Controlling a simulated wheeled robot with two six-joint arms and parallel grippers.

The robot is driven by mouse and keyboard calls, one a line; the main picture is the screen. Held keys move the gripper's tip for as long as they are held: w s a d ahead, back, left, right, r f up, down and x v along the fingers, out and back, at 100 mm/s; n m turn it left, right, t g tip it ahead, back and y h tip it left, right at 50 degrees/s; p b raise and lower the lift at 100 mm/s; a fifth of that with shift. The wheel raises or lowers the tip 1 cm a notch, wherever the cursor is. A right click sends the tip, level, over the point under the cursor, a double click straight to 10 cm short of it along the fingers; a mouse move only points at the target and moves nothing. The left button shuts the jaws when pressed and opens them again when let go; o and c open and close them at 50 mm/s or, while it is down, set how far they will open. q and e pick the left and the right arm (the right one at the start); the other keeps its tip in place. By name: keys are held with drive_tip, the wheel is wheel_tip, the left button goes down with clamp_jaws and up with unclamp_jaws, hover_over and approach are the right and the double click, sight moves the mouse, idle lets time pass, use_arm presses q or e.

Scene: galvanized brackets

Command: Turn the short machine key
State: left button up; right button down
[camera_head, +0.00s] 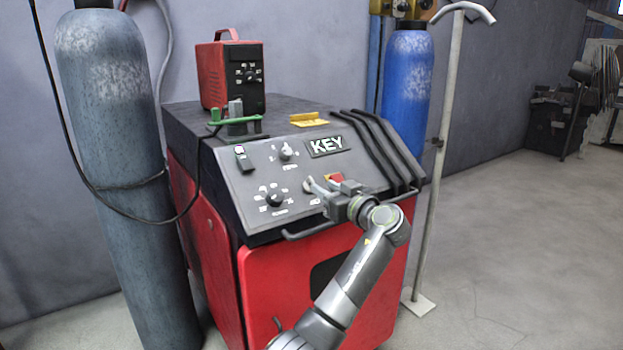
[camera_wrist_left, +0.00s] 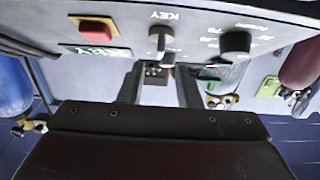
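The short machine key (camera_wrist_left: 160,42) is a small pale grey key in the front panel of the red and black machine, under printed KEY lettering in the left wrist view. In the head view its pale head (camera_head: 308,185) shows just left of my gripper, partly hidden. My left gripper (camera_head: 322,189) is at the lower panel. In the left wrist view its two fingers (camera_wrist_left: 160,77) stand apart, open, with the key in line with the gap between them. I cannot tell whether they touch it. My right gripper is not in view.
A red button (camera_head: 335,178) and a black knob (camera_head: 274,200) flank the key. A KEY plate (camera_head: 325,146) sits higher on the panel.

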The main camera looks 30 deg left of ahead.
sight(313, 181)
use_arm(q)
drive_tip(key=x, duration=0.7)
drive_tip(key=shift+a, duration=0.1)
clamp_jaws()
